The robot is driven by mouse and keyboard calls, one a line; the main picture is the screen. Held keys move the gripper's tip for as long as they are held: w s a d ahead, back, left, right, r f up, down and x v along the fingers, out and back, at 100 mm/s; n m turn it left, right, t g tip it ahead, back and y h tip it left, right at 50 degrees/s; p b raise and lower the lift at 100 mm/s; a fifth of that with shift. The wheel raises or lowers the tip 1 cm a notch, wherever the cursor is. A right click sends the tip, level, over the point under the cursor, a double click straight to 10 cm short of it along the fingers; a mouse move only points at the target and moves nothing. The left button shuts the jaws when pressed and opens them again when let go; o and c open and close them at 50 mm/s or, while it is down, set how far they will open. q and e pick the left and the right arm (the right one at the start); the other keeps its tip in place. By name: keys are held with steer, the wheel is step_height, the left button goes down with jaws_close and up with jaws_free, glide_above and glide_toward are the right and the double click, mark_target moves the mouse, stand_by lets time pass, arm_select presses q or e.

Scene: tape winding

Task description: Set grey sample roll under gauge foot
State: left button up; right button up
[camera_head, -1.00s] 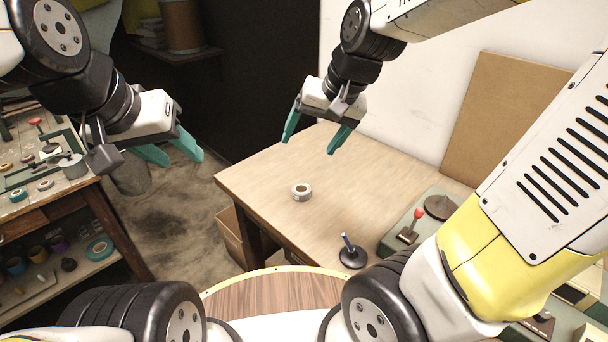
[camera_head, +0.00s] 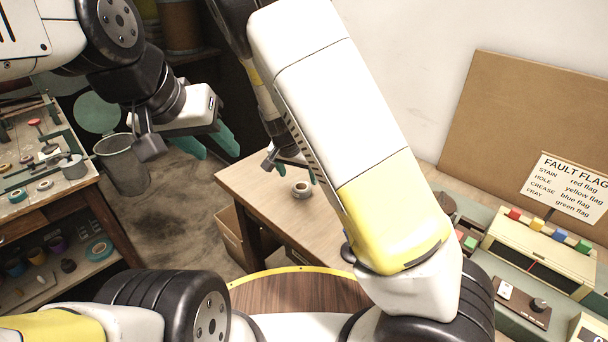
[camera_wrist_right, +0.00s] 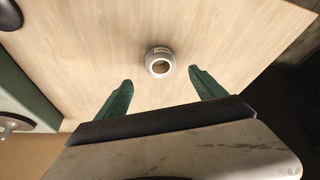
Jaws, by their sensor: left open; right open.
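The grey roll (camera_head: 302,189), a small ring with a pale label, lies flat on the light wooden table (camera_head: 245,180). In the right wrist view the roll (camera_wrist_right: 160,62) sits just beyond and between my right fingertips, apart from both. My right gripper (camera_head: 297,172) is open and empty near the roll; my right arm partly hides it in the head view. My left gripper (camera_head: 212,150) is open and empty, in the air over the floor left of the table. I cannot pick out a gauge foot with certainty.
A left bench (camera_head: 90,185) holds tools, small rolls and a red-knobbed device (camera_head: 36,124). A bin (camera_head: 122,165) stands beside it. At right are a box with coloured flags (camera_head: 540,245) and a fault flag sign (camera_head: 567,188). The wood around the roll is clear.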

mark_target(301, 184)
steer(key=x, duration=0.7)
steer(key=shift+a, duration=0.15)
steer(key=c, duration=1.5)
steer(key=shift+r, duration=0.1)
steer(key=shift+c, duration=0.3)
steer(key=shift+r, duration=0.1)
